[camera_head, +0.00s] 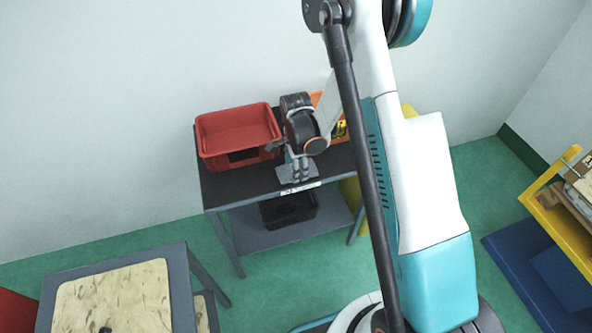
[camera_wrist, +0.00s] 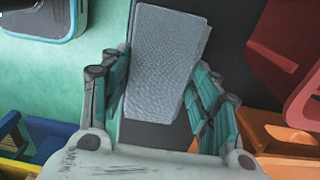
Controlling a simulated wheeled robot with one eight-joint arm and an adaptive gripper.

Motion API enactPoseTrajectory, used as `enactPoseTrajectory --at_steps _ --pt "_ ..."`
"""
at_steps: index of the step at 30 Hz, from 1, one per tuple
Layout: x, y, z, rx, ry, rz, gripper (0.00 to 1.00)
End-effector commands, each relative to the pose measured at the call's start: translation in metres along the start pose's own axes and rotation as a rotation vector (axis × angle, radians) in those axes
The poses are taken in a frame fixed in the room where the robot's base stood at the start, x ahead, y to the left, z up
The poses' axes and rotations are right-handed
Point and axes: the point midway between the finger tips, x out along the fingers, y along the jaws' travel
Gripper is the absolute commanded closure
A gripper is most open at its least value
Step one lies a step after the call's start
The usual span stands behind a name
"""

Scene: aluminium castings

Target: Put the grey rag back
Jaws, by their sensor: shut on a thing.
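The grey rag (camera_wrist: 168,50) is a textured, roughly rectangular piece between the two teal fingers of my gripper (camera_wrist: 160,75) in the wrist view. My gripper is shut on it, and the rag extends beyond the fingertips. In the head view my gripper (camera_head: 298,168) points down over the front part of a dark-topped table (camera_head: 232,188), right of the red bin. The rag shows there as a small grey patch (camera_head: 284,173) low beside the fingers, near the front edge. I cannot tell whether it touches the table top.
A red bin (camera_head: 205,149) stands on the table's left. An orange bin (camera_head: 340,137) is partly hidden behind my arm. A black crate (camera_head: 290,212) sits on the lower shelf. A workbench with a wooden board (camera_head: 115,300) is at lower left, a yellow cart (camera_head: 545,205) at right.

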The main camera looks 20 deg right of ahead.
Motion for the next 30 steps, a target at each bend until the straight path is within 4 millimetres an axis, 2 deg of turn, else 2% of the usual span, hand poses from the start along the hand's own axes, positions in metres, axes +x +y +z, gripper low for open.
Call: enactPoseTrajectory --at_steps 2,14,15,17,30 --pt "0.0104 0.0000 0.0000 0.000 0.000 0.000 0.70" --pt "0.0143 0.0001 0.0000 0.000 0.000 0.000 0.70" --pt "0.0130 0.0002 0.0000 0.000 0.000 0.000 0.35" --pt "0.0127 0.0001 0.0000 0.000 0.000 0.000 0.24" --pt "0.0087 0.0001 0.0000 0.000 0.000 0.000 0.24"
